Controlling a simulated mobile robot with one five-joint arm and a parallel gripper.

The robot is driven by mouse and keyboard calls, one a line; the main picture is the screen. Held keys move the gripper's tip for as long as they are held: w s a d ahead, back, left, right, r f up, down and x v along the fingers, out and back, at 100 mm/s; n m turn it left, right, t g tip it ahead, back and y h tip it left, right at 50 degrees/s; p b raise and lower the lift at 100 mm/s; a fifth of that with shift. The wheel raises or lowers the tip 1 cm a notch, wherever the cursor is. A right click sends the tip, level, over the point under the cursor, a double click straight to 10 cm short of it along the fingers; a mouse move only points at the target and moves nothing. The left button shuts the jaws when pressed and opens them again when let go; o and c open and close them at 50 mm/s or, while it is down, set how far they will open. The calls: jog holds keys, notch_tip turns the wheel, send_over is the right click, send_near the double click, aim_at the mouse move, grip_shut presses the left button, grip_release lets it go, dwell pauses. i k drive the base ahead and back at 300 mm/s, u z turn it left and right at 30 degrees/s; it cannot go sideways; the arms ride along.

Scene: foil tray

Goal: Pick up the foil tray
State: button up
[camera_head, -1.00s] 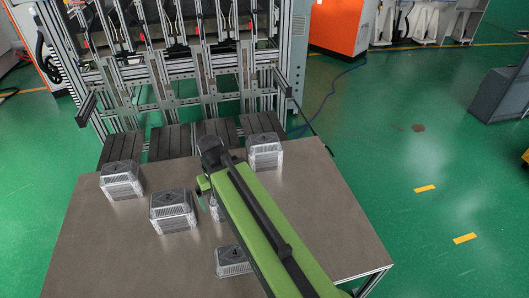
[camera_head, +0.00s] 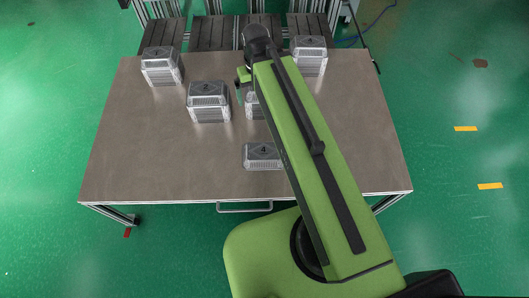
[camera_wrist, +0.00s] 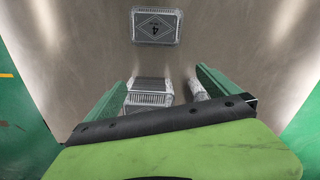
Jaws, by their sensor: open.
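Several clear-silver foil trays in stacks stand on the brown table (camera_head: 150,150). One stack (camera_head: 253,106) is partly hidden behind my arm; others stand at far left (camera_head: 162,68), centre left (camera_head: 208,103) and far right (camera_head: 309,58). A lower one marked 4 (camera_head: 262,156) is nearest me. My gripper (camera_head: 243,77) is mostly hidden by my wrist in the head view. In the wrist view my gripper (camera_wrist: 165,76) is open, with green fingers either side of a ribbed foil stack (camera_wrist: 150,97). Whether they touch it I cannot tell. A tray with a diamond label (camera_wrist: 157,25) lies beyond.
Dark slatted plates (camera_head: 210,32) of a machine adjoin the table's far edge. A handle bar (camera_head: 244,208) shows under the near edge. The left front and right of the tabletop are clear. Green floor surrounds the table.

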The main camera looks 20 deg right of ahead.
aim_at(256, 155)
jog(key=u, duration=1.5)
jog(key=k, duration=1.3)
jog(key=u, duration=0.35)
jog(key=i, duration=1)
jog(key=u, duration=0.05)
